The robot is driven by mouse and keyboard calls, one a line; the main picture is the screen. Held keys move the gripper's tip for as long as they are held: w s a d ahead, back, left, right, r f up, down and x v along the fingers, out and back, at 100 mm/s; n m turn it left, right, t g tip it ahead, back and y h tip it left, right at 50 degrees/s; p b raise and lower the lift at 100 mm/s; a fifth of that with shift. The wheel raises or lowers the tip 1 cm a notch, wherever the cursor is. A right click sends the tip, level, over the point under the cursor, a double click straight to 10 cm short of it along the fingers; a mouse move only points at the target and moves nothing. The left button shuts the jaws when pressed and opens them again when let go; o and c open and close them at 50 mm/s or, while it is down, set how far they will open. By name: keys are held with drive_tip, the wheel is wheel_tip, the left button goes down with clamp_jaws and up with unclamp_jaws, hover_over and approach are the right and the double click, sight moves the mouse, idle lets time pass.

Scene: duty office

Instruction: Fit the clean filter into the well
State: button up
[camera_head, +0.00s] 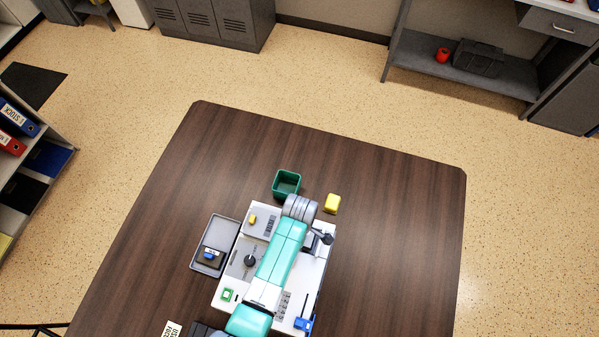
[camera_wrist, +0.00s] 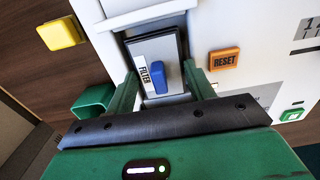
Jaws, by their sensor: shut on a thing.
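In the wrist view, my gripper (camera_wrist: 162,92) is shut on a dark grey filter (camera_wrist: 178,48) with a white FILTER label and a blue tab. A green finger lies on each side of it. The filter is at an opening in the white machine (camera_wrist: 255,25), below a white raised edge. How deep it sits in the well, I cannot tell. In the head view my arm covers the gripper and most of this area of the machine (camera_head: 232,278). Another dark block with a blue tab (camera_head: 209,256) lies in the grey tray (camera_head: 229,229) left of the machine.
A green open bin (camera_head: 287,184) and a yellow block (camera_head: 333,203) stand just beyond the machine. An orange RESET button (camera_wrist: 224,58) is right of the filter. A green button (camera_wrist: 292,114) is farther right. The table's (camera_head: 390,220) right side is clear.

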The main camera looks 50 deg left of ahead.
drive_tip(key=shift+f+b, duration=0.6)
drive_tip(key=shift+f, duration=0.3)
drive_tip(key=o, duration=1)
drive_tip(key=shift+c, duration=0.9)
drive_tip(key=shift+w+a+r+p, duration=0.1)
drive_tip(key=shift+w+r+p, duration=0.05)
drive_tip(key=shift+r+p, duration=1.1)
drive_tip(key=shift+o, duration=1)
drive_tip(key=shift+r+p, duration=0.65)
drive_tip(key=shift+r, duration=0.1)
wheel_tip(320, 180, up, 4)
drive_tip(key=p, duration=0.4)
drive_tip(key=shift+r, duration=0.15)
